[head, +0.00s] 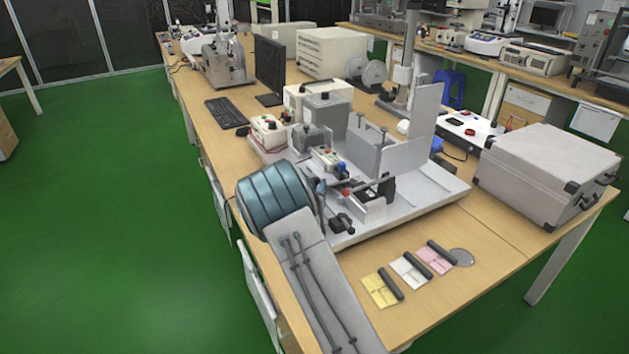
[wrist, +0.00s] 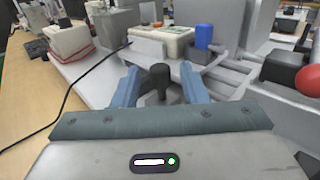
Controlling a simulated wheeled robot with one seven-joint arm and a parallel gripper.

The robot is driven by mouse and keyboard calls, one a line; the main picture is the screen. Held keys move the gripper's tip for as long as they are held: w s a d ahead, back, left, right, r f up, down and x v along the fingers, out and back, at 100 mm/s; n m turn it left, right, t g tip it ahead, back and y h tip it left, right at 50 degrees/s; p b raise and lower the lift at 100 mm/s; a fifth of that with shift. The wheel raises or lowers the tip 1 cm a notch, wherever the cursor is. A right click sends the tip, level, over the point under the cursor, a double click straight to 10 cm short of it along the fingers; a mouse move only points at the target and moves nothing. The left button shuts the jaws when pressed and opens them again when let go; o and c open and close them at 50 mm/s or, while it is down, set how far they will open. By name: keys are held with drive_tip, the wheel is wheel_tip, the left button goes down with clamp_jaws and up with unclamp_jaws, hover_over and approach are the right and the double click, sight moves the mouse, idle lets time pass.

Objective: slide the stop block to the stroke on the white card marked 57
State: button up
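My gripper (wrist: 160,72) shows in the wrist view with its two blue fingers apart. A dark upright knob (wrist: 160,80) stands between the fingers, with a gap visible on each side; I cannot tell whether it belongs to the stop block. In the head view, my arm hides much of the gripper by the near left end of the pale machine base (head: 430,200). A white card (head: 408,268) lies on the bench between a yellow card (head: 380,289) and a pink card (head: 434,261). I cannot read 57 or make out its stroke.
A red ball knob (wrist: 308,80) is close at the right in the wrist view. A black cable (wrist: 75,85) runs along the left. A large grey case (head: 540,175) stands right of the machine. The bench front around the cards has free room.

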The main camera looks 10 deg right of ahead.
drive_tip(key=shift+x, duration=0.85)
drive_tip(key=shift+c, duration=0.3)
clamp_jaws()
drive_tip(key=shift+s+f+b, duration=0.1)
drive_tip(key=shift+s+b, duration=0.1)
drive_tip(key=shift+b, duration=0.2)
drive_tip(key=shift+s+d, duration=0.1)
drive_tip(key=shift+s, duration=0.1)
drive_tip(key=shift+o, duration=0.3)
unclamp_jaws()
drive_tip(key=shift+s, duration=0.1)
drive_tip(key=b+v, duration=0.1)
drive_tip(key=v, duration=1.2)
drive_tip(key=shift+s, duration=0.25)
